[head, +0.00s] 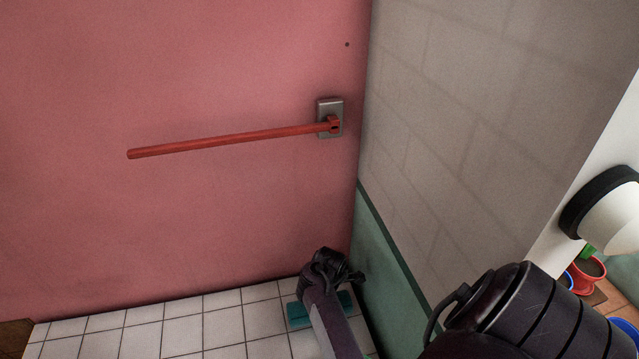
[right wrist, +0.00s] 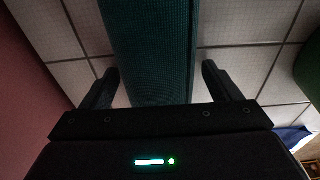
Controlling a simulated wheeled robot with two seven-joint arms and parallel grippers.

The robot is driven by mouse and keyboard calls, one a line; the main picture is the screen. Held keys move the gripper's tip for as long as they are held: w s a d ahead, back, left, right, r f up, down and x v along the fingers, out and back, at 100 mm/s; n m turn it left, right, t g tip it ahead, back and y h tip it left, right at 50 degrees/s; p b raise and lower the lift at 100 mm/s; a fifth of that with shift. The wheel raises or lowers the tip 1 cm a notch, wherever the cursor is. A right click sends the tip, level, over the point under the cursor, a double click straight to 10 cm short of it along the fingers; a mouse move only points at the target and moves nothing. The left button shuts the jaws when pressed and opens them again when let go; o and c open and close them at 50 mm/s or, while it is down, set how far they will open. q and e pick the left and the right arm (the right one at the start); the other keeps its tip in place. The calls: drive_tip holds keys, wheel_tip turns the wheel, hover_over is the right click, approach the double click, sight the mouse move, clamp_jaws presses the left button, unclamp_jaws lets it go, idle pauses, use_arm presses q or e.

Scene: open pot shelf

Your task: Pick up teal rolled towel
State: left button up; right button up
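The teal rolled towel (head: 298,315) lies on the white tiled surface at the bottom of the head view, close to the corner of the walls. My right arm hides its middle there. In the right wrist view the towel (right wrist: 150,40) runs from the top edge down to between the fingers. My right gripper (right wrist: 158,72) is open, with one finger on each side of the towel and a visible gap on both sides. In the head view its fingertips cannot be made out. My left gripper is not in view.
A pink wall stands behind, with a red rod (head: 235,138) on a metal bracket (head: 324,110). A grey wall (head: 460,120) with a green lower part (head: 385,260) closes the right side. White tiles (head: 170,325) left of the towel are clear. A red pot (head: 578,284) stands at far right.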

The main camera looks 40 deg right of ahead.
drive_tip(key=c, duration=1.1)
drive_tip(key=shift+o, duration=0.2)
drive_tip(key=shift+r, duration=0.1)
